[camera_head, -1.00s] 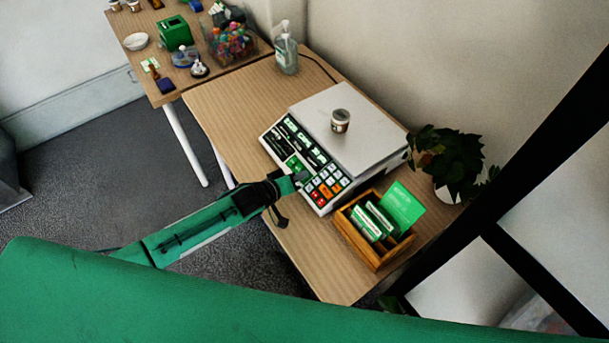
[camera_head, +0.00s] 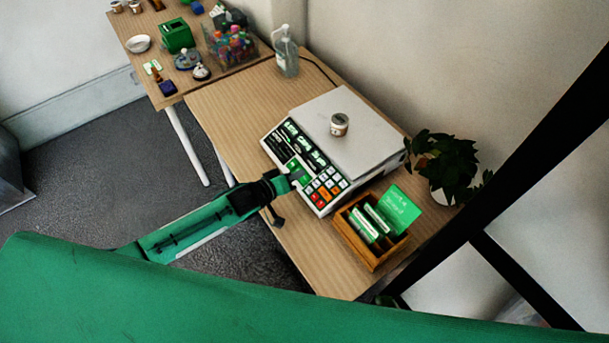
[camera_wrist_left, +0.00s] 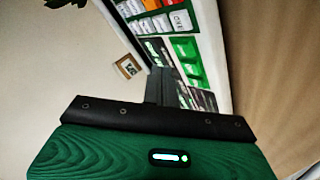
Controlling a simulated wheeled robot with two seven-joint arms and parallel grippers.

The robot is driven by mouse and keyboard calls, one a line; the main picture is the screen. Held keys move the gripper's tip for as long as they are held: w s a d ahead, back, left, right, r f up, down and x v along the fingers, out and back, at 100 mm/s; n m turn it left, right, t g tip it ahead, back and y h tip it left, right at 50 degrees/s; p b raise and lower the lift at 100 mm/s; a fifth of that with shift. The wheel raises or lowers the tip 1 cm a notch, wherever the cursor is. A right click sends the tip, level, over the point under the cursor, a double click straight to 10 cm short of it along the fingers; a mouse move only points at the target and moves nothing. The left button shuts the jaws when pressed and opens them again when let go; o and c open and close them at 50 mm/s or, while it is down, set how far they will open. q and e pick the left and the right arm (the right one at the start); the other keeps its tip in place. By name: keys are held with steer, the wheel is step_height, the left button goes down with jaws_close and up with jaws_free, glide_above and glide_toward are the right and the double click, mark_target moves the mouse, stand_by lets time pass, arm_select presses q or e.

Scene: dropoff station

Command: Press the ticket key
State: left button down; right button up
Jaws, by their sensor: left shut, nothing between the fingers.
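The scale (camera_head: 345,130) stands on the table with a flat pale plate and a sloped key panel (camera_head: 323,187) facing my left arm. The panel has orange, white and red keys, and green keys (camera_head: 296,168) beside them. The green keys also show in the left wrist view (camera_wrist_left: 187,50). I cannot read which one is the ticket key. My left gripper (camera_head: 294,180) is shut and empty, its tip over the panel edge by the green keys. I cannot tell whether it touches a key. My right gripper is not in view.
A small jar (camera_head: 340,124) stands on the scale's plate. A wooden box (camera_head: 366,247) with green and white cards sits close to the panel's near end. A plant (camera_head: 445,165) and a pump bottle (camera_head: 287,52) stand behind. The table's front-left part is clear.

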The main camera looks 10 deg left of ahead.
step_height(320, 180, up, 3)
steer(key=p, duration=0.2)
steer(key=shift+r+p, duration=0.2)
steer(key=shift+p, duration=0.1)
stand_by(0.5)
